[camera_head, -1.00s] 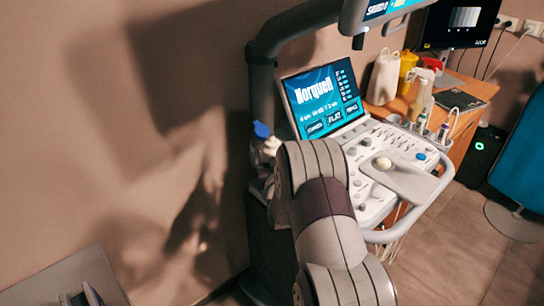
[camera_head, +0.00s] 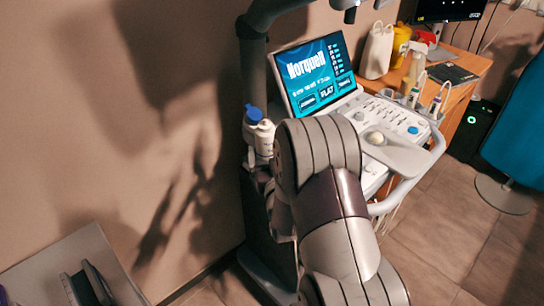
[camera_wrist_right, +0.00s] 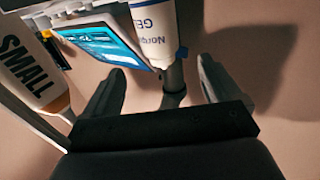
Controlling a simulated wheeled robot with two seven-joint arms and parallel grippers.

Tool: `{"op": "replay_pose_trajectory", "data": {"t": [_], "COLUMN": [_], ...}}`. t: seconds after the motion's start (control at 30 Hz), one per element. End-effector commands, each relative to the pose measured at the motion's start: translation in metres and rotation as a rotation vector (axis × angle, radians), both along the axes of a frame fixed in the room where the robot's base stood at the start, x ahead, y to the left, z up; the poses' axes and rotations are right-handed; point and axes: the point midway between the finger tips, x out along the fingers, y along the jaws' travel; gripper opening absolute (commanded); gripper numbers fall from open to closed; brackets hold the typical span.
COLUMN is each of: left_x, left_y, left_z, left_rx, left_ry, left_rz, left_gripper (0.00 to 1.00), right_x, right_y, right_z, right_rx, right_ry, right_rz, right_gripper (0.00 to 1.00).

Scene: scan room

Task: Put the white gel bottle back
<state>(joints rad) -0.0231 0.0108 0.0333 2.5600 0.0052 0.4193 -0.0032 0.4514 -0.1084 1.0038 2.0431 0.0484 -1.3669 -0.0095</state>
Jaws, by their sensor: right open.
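In the right wrist view a white bottle lettered "GEL" (camera_wrist_right: 154,30) shows at the top, ahead of the fingers. My right gripper (camera_wrist_right: 161,66) is open, its two fingers apart with nothing clamped between them. In the head view my right arm's thick grey links hide the fingers and the bottle's lower part. What supports the bottle is hidden. My left gripper is in no view.
The cart's screen (camera_head: 314,73) and control panel (camera_head: 395,128) lie just right of the bottles. A white container (camera_head: 377,52) and a yellow one (camera_head: 401,42) stand on the wooden desk behind. A bottle lettered "SMALL" (camera_wrist_right: 28,68) is left in the wrist view. Bare wall is left.

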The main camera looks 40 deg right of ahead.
Motion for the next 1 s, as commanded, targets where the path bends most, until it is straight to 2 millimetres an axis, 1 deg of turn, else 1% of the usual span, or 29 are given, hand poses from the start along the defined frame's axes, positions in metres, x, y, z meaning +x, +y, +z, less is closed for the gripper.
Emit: {"op": "replay_pose_trajectory", "data": {"t": [0.07, 0.13, 0.17, 0.23, 0.27, 0.3, 0.37, 0.4, 0.47, 0.5, 0.6, 0.7, 0.73, 0.8, 1.0], "left_x": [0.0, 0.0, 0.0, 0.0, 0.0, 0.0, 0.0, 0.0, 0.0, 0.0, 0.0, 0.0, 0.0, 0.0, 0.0], "left_y": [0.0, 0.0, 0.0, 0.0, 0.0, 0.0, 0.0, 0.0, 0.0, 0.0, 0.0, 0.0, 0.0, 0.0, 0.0], "left_z": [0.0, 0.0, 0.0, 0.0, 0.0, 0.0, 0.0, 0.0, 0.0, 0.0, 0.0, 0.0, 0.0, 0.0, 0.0], "left_rx": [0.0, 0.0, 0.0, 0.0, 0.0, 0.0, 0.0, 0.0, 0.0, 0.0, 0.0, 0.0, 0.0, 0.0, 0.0], "left_ry": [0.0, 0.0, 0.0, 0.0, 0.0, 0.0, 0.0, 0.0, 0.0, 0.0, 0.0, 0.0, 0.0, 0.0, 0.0], "left_rz": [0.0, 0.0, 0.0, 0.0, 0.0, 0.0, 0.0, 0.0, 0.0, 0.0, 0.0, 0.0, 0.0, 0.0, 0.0], "left_gripper": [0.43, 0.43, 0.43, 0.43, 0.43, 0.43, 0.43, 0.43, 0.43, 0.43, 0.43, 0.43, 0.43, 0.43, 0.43], "right_x": [-0.007, -0.008, -0.007, 0.002, 0.006, 0.009, 0.002, -0.01, -0.036, -0.055, -0.102, -0.131, -0.135, -0.141, -0.14], "right_y": [0.004, 0.007, 0.011, 0.026, 0.037, 0.057, 0.092, 0.114, 0.144, 0.161, 0.187, 0.197, 0.198, 0.199, 0.199], "right_z": [0.0, -0.001, -0.003, -0.013, -0.02, -0.031, -0.05, -0.06, -0.072, -0.076, -0.078, -0.076, -0.075, -0.074, -0.074], "right_rx": [0.0, 0.007, 0.017, 0.068, 0.1, 0.149, 0.219, 0.257, 0.299, 0.317, 0.34, 0.344, 0.344, 0.347, 0.347], "right_ry": [0.0, 0.012, 0.032, 0.13, 0.2, 0.316, 0.523, 0.664, 0.868, 0.993, 1.242, 1.382, 1.403, 1.428, 1.428], "right_rz": [0.0, 0.007, 0.016, 0.06, 0.091, 0.139, 0.217, 0.263, 0.323, 0.355, 0.406, 0.426, 0.428, 0.429, 0.428], "right_gripper": [0.91, 0.91, 0.91, 0.91, 0.91, 0.91, 0.91, 0.91, 0.91, 0.91, 0.91, 0.91, 0.91, 0.91, 0.91]}}
